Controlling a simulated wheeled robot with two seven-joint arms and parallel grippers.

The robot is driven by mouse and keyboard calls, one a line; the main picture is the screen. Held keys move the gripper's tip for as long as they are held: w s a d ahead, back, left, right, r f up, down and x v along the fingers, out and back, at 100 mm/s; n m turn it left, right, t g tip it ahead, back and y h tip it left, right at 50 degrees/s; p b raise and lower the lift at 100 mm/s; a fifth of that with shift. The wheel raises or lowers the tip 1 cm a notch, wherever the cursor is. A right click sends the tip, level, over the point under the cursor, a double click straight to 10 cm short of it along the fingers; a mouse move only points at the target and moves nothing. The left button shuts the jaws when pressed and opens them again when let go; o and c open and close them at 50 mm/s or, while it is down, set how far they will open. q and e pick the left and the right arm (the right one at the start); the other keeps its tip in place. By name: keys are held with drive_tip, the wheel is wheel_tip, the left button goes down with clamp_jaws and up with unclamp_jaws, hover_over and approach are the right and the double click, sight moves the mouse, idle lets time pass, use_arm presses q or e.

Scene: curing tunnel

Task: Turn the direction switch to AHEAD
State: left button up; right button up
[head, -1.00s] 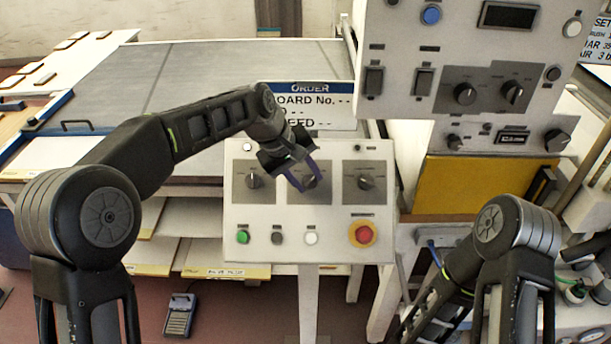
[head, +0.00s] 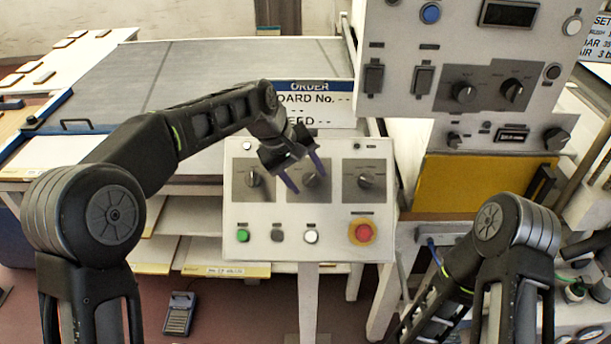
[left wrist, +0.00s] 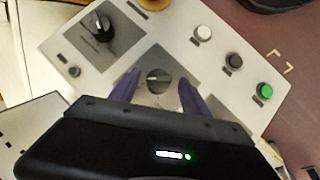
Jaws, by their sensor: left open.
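A white control panel (head: 240,215) carries three black rotary knobs on grey plates: a left knob (head: 254,179), a middle knob (head: 312,181) and a right knob (head: 366,181). Their small labels are too blurred to read, so I cannot tell which is marked as the direction switch. My left gripper (head: 306,179) is open over the middle knob's plate. In the left wrist view, the middle knob (left wrist: 157,80) shows between the two purple fingers (left wrist: 155,92), with gaps on both sides. Whether the fingertips reach down to its depth is unclear. My right gripper is out of view.
Below the knobs sit a green button (head: 242,236), a dark button (head: 277,236), a white button (head: 311,236) and a red emergency stop (head: 362,233). An order sign (head: 335,108) stands behind the panel. A grey machine cabinet (head: 410,85) with more knobs rises at the right.

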use_arm(q)
drive_tip(key=shift+s+a+r, duration=0.1)
drive_tip(key=shift+a+r, duration=0.1)
drive_tip(key=shift+r, duration=0.35)
drive_tip(key=b+v, duration=0.1)
drive_tip(key=v, duration=0.5)
drive_tip(key=shift+r+b, duration=0.25)
drive_tip(key=shift+b, duration=0.05)
drive_tip(key=shift+s+a+f, duration=0.1)
drive_tip(key=shift+s+a, duration=0.05)
drive_tip(key=shift+s, duration=0.05)
